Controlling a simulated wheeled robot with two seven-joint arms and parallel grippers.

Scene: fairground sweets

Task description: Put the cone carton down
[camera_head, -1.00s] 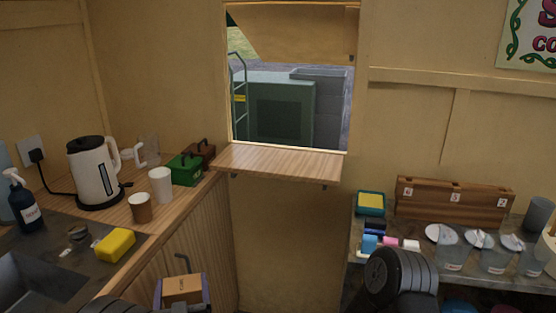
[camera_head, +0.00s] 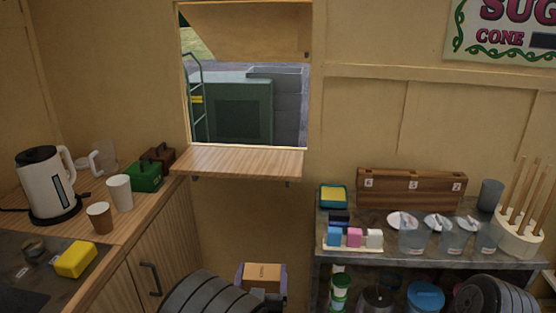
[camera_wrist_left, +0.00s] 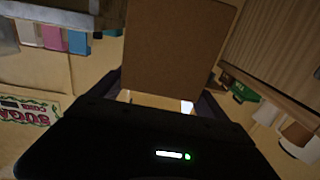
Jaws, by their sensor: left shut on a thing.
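The cone carton (camera_head: 263,272) is a small brown cardboard box. It is held low at the bottom middle of the head view, in front of the wall below the hatch shelf. My left gripper (camera_head: 262,278) is shut on it, with a finger on either side. In the left wrist view the carton (camera_wrist_left: 175,45) fills the upper middle, between the fingers. Its underside cannot be seen clearly. My right gripper is out of view; only a dark part of my right arm shows at the bottom right.
A grey table (camera_head: 330,217) stands at the right, holding a yellow-topped box (camera_head: 333,195), coloured blocks (camera_head: 354,237), a numbered wooden rack (camera_head: 410,187), clear cups and a stick holder (camera_head: 520,238). A wooden counter (camera_head: 140,215) with kettle (camera_head: 44,184) and cups is at the left. The hatch shelf (camera_head: 240,162) is bare.

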